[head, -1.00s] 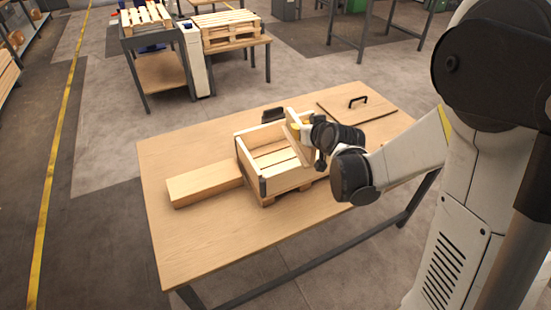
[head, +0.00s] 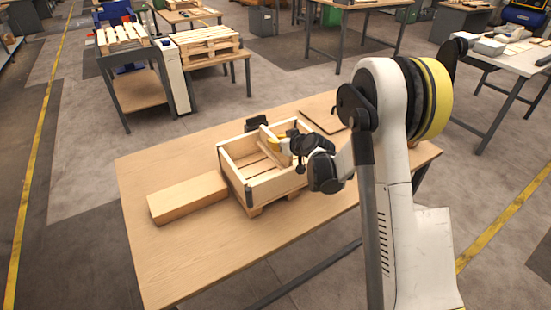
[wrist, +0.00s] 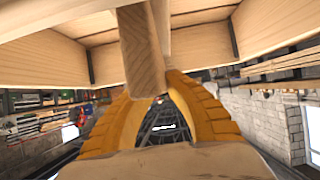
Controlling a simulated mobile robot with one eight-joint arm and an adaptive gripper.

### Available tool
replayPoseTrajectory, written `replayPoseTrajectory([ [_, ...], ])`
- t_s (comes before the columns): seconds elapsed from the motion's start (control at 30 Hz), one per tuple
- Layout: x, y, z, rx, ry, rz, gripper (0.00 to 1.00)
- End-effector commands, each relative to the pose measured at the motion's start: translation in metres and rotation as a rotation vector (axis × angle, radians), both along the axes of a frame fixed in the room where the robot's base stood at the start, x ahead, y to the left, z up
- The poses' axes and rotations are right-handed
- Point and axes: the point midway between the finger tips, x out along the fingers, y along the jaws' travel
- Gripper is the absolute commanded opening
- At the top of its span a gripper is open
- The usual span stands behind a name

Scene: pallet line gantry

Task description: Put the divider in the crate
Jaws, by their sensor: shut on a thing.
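The crate (head: 277,190) is an open box of pale wood on the table, with dark corner brackets. My gripper (head: 281,145) is at the crate's right side, above its opening. Its yellow fingers (wrist: 155,98) are shut on the divider (head: 266,136), a flat wooden board. The divider sits low across the crate's opening, partly between the walls. In the wrist view the divider (wrist: 140,50) runs from between the fingers toward the crate's inside, with crate walls (wrist: 45,45) on both sides. Whether its lower edge touches the crate floor is hidden.
A long wooden block (head: 188,198) lies left of the crate. A small black object (head: 257,123) is at the crate's back. The table's front is clear.

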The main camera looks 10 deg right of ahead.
Motion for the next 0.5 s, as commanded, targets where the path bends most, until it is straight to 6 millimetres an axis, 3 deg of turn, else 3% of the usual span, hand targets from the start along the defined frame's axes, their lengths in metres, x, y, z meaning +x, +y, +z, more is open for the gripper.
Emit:
replayPoseTrajectory([
  [0.17, 0.0, 0.0, -0.013, 0.0, 0.0, 0.0, 0.0],
  [0.4, 0.0, 0.0, -0.05, 0.0, 0.0, 0.0, 0.0],
  [0.5, 0.0, 0.0, -0.053, 0.0, 0.0, 0.0, 0.0],
])
